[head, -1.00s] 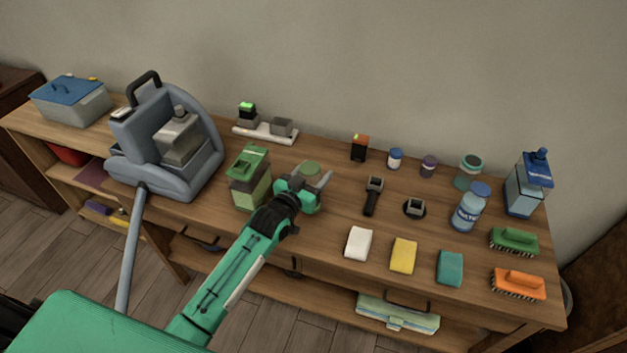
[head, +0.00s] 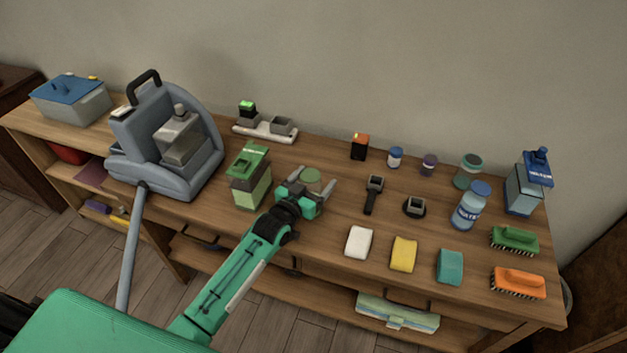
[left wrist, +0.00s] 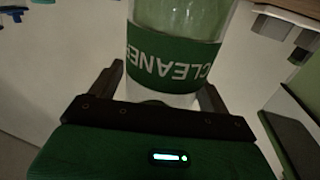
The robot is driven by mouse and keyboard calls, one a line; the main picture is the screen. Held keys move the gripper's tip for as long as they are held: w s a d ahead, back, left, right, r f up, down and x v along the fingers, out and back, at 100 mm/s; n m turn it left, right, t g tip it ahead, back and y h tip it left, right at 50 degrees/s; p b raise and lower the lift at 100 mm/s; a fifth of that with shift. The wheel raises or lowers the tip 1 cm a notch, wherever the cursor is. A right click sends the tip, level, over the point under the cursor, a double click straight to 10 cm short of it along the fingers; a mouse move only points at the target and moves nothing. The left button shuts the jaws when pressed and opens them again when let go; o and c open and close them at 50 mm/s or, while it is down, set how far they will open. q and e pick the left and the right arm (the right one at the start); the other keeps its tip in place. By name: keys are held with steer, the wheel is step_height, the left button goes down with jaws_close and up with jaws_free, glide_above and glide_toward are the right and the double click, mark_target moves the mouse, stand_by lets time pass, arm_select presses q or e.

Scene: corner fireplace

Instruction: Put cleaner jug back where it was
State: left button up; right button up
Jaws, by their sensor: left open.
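The cleaner jug (head: 311,177) stands on the wooden bench top near the middle, its green round top showing beyond my left gripper. In the left wrist view the cleaner jug (left wrist: 165,60) is clear with a green label reading "CLEANER", upside down in that picture. My left gripper (head: 308,187) is open, with one finger on each side of the jug. A gap shows between the jug and the right finger. The jug's lower part is hidden behind the gripper in the head view. My right gripper is not in view.
A green-lidded container (head: 250,178) stands just left of the jug. Further left is a grey-blue cleaning machine (head: 200,185). A black hand tool (head: 371,198) lies to the right, with white (head: 358,242) and yellow (head: 403,254) blocks in front. A blue-capped bottle (head: 468,210) stands further right.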

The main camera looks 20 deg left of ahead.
arm_select(q)
steer(key=shift+s+r, duration=0.1)
steer(key=shift+r, duration=0.05)
steer(key=shift+s+a, duration=0.15)
steer(key=shift+s, duration=0.2)
steer(key=b+v, duration=0.1)
steer(key=v, duration=1)
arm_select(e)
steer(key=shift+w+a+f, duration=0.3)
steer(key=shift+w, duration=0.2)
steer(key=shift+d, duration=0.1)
